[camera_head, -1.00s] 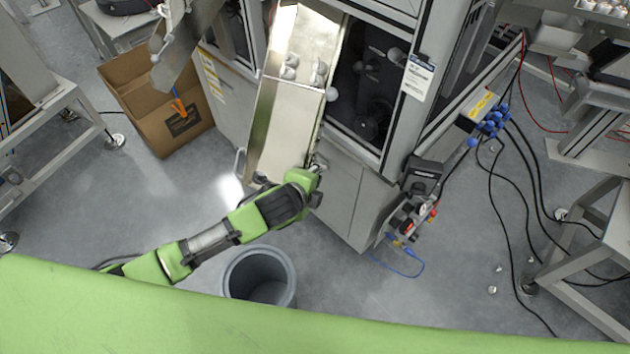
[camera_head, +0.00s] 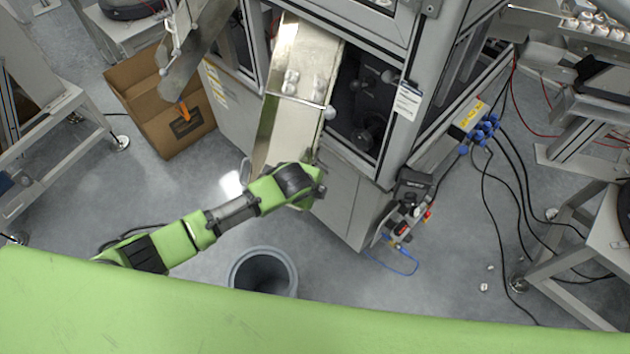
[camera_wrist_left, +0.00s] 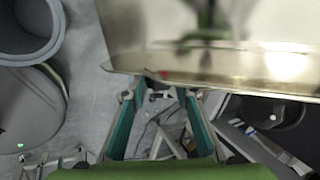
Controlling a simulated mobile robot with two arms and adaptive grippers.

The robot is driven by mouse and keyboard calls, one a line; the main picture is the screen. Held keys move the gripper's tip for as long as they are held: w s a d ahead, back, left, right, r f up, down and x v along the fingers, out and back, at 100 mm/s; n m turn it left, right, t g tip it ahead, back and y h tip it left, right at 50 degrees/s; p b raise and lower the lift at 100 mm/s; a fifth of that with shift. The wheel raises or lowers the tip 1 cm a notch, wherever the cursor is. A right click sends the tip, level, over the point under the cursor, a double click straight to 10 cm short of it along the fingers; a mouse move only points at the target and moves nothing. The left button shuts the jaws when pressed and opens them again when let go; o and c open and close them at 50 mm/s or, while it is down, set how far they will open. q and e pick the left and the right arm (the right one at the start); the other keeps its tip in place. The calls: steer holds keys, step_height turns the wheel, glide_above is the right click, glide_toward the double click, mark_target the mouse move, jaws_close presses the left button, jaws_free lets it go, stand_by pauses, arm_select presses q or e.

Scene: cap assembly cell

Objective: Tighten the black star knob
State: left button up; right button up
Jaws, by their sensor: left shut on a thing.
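The steel chute (camera_head: 286,128) slopes down from the machine opening, with several small pale caps in its upper part. My left arm reaches in from the left, and its wrist sits over the chute's lower end. In the left wrist view the chute's shiny underside or face (camera_wrist_left: 220,60) fills the top. My left gripper (camera_wrist_left: 156,95) has its two teal-padded fingers at the chute's edge, shut on a small dark thing between the tips. This fits the black star knob, but its star shape is not clear. In the head view my wrist hides the fingertips. My right gripper is not in view.
A grey round bin (camera_head: 262,272) stands on the floor below my arm. An open cardboard box (camera_head: 160,118) is at the left. The machine cabinet (camera_head: 345,205) is close right of the chute. Cables and a blue hose lie on the floor at the right.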

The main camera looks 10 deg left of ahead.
arm_select(q)
steer(key=shift+w+d+r+g+p, duration=0.1)
steer(key=shift+w+r+g+p, duration=0.1)
steer(key=shift+g+p, duration=0.65)
steer(key=shift+f+g+y, duration=0.1)
steer(key=shift+g+y, duration=0.3)
steer(key=shift+g, duration=0.35)
steer(key=o, duration=1.1)
steer(key=v, duration=1.2)
steer(key=shift+w, duration=0.25)
